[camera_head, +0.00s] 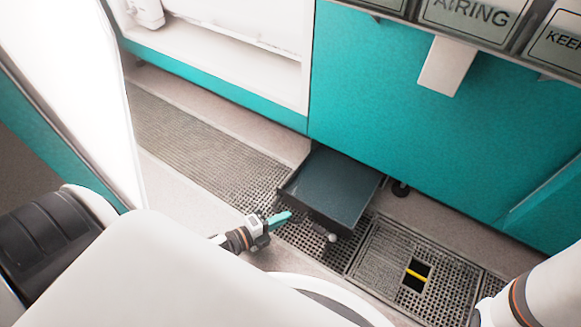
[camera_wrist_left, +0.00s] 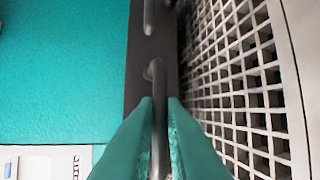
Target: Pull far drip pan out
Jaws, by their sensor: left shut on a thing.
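The drip pan (camera_head: 335,180) is a dark, shallow tray that sticks out from under the teal chamber front, just above the floor grating. Its dark front face (camera_wrist_left: 135,75) shows in the left wrist view, with a dark handle (camera_wrist_left: 156,85) on it. My left gripper (camera_head: 283,218) has teal fingers and is at the left part of the pan's front. In the left wrist view the two fingers (camera_wrist_left: 160,115) are shut on the handle, one on each side of it. The back of the pan is hidden under the chamber. My right gripper is not in view.
A floor grating (camera_head: 215,140) runs along the chamber front, with a square opening and yellow bar (camera_head: 417,275) right of the pan. A dark foot (camera_head: 400,188) stands right of the pan. A white door panel (camera_head: 85,80) stands at the left. Signs (camera_head: 470,20) hang above.

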